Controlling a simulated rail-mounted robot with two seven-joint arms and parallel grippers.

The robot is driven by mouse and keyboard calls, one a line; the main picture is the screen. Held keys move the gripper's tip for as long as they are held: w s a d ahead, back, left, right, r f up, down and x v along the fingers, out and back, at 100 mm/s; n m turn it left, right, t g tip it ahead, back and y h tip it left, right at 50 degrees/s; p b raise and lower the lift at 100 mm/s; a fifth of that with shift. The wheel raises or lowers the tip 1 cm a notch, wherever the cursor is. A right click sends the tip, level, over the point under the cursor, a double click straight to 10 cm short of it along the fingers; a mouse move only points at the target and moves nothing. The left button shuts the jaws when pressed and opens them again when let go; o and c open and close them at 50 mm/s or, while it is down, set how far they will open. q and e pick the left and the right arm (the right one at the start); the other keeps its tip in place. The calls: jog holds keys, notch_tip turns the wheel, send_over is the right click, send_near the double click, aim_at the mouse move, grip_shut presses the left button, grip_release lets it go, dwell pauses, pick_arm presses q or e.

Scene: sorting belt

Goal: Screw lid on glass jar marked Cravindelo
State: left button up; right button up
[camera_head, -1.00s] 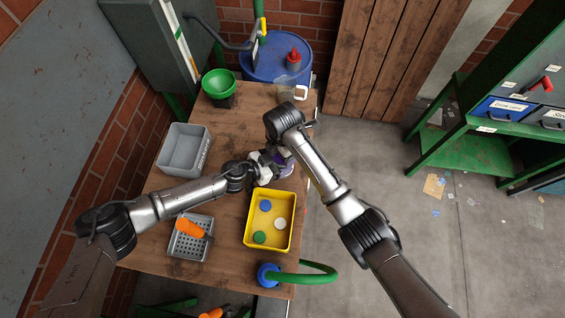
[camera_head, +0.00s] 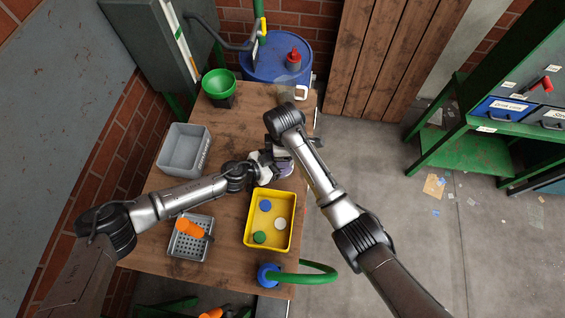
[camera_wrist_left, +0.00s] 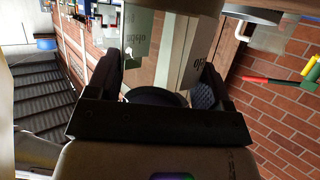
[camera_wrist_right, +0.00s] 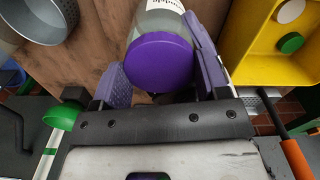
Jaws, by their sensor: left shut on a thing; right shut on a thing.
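The glass jar (camera_wrist_right: 162,20) carries a pale label, only partly readable; the left wrist view shows the label (camera_wrist_left: 195,50) close up, ending in "delo". My left gripper (camera_head: 264,170) is shut on the jar above the table, its fingers on either side in the left wrist view. A purple lid (camera_wrist_right: 160,62) sits over the jar's mouth. My right gripper (camera_wrist_right: 160,75) is shut on the lid, one finger on each side of it. How far the lid is threaded cannot be seen. In the head view the grippers largely hide jar and lid.
A yellow bin (camera_head: 249,232) with blue, white and green lids stands just in front of the grippers. A grey bin (camera_head: 166,158), a perforated metal tray (camera_head: 180,250) and a green funnel (camera_head: 219,84) are also on the wooden table (camera_head: 160,262). A clear jug (camera_head: 287,88) stands at the back.

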jog(key=o, duration=1)
jog(key=shift+r, duration=2.3)
jog(key=shift+o, duration=0.2)
